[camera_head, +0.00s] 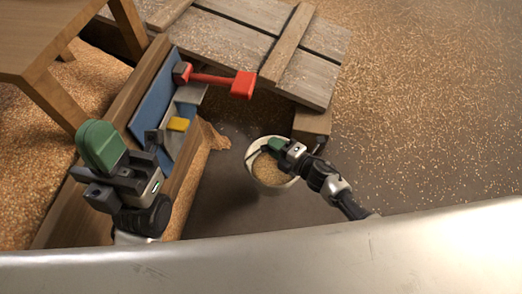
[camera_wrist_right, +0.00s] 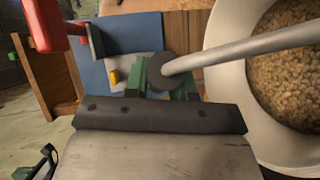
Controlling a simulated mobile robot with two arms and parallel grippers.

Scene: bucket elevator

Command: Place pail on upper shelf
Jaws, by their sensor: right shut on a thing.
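The white pail (camera_head: 254,160), filled with tan grain, is right of centre in the head view, close to the wooden structure. Its white rim and grain also show at the right of the right wrist view (camera_wrist_right: 232,75). My right gripper (camera_head: 275,146) is at the pail's rim in the head view. In the right wrist view its green fingers (camera_wrist_right: 165,78) are shut on the grey handle rod of the pail. My left gripper (camera_head: 122,165) is raised at the left, over the wooden trough side, apart from the pail; its finger opening is unclear. I cannot tell which surface is the upper shelf.
A grey plank platform (camera_head: 225,38) lies at the top. A red lever (camera_head: 215,79) juts out over a blue-lined wooden trough (camera_head: 150,100) with a yellow block (camera_head: 178,124). A wooden table (camera_head: 50,40) stands top left. Grain-strewn floor (camera_head: 430,110) at the right is open.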

